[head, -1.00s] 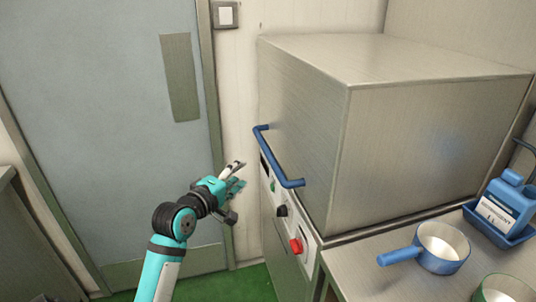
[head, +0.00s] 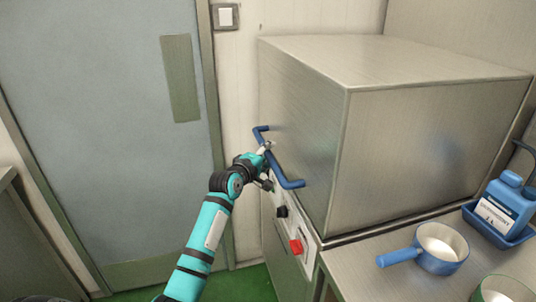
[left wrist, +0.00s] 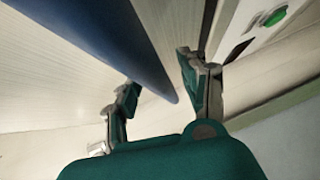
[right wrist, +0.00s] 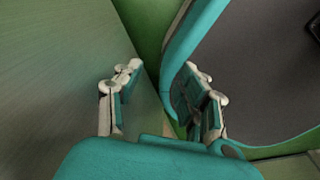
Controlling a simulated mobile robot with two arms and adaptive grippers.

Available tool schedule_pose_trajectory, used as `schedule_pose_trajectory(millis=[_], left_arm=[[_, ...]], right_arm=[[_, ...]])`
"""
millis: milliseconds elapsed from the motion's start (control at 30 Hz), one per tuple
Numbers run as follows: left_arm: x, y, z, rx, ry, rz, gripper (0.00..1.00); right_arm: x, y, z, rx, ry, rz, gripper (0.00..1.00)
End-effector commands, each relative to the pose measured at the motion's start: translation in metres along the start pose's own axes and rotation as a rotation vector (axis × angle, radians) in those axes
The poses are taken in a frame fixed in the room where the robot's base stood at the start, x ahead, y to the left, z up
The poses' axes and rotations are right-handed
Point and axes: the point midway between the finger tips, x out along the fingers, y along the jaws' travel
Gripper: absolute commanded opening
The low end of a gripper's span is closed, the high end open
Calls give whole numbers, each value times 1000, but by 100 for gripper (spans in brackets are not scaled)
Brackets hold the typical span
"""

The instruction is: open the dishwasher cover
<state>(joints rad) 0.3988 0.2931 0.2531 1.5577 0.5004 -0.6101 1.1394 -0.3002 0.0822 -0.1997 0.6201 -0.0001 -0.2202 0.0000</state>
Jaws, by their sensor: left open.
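The dishwasher cover (head: 425,155) is a large steel box, down on the dishwasher body. Its blue bar handle (head: 284,172) runs along the front, low on the cover. My left gripper (head: 266,147) is at the handle, near its middle. In the left wrist view the open fingers (left wrist: 160,92) point along the machine front, and the blue handle (left wrist: 125,45) passes close in front of them, between or just above the tips. I cannot tell if they touch. My right gripper shows only in the right wrist view (right wrist: 152,90); its fingers are apart and empty.
A control panel with a red switch (head: 296,246) and black knob (head: 282,211) lies under the handle. A blue-handled pan (head: 441,248) and a blue bottle (head: 507,203) stand on the right counter. A grey door (head: 100,130) is left.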

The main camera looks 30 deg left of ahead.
Motion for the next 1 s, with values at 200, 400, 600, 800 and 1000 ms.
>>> schedule_pose_trajectory(millis=[200,400,600,800,1000], left_arm=[[3,0,0,0,0,-1,44],[3,0,0,1,0,-1,32],[2,0,0,0,0,-1,6],[2,0,0,1,0,0,0],[2,1,0,1,0,1,0]], right_arm=[[0,-3,-1,2,2,-3,40],[0,-4,-2,2,3,-5,40],[0,-4,-2,2,3,-5,40],[0,-4,-2,2,3,-5,40],[0,-3,-2,1,2,-4,40]])
